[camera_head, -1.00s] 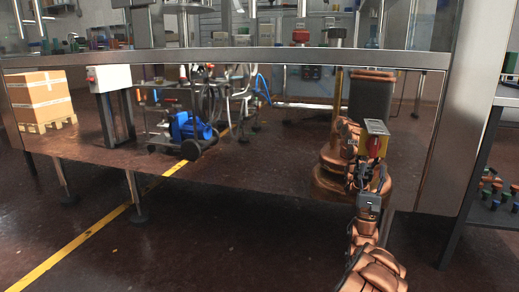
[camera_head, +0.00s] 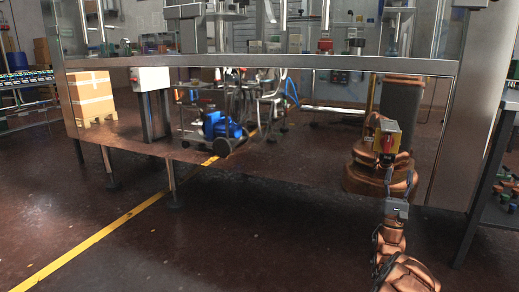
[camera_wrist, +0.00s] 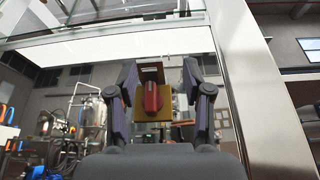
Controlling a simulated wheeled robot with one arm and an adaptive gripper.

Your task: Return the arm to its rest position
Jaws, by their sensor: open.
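My arm rises from the lower right in the head view, with copper-coloured links. My gripper (camera_wrist: 160,78) is open in the wrist view, its two dark fingers spread left and right. A small yellow box with a red front (camera_wrist: 152,99) shows between the fingers, with gaps on both sides. In the head view the yellow and red box (camera_head: 387,137) shows just above my gripper, in front of the machine's lower panel. What supports the box is hidden.
A large metal-framed machine (camera_head: 270,62) spans the view ahead, with a steel upright at right. A shelf rack (camera_head: 500,150) stands at the far right. The dark floor (camera_head: 240,245) in front is clear.

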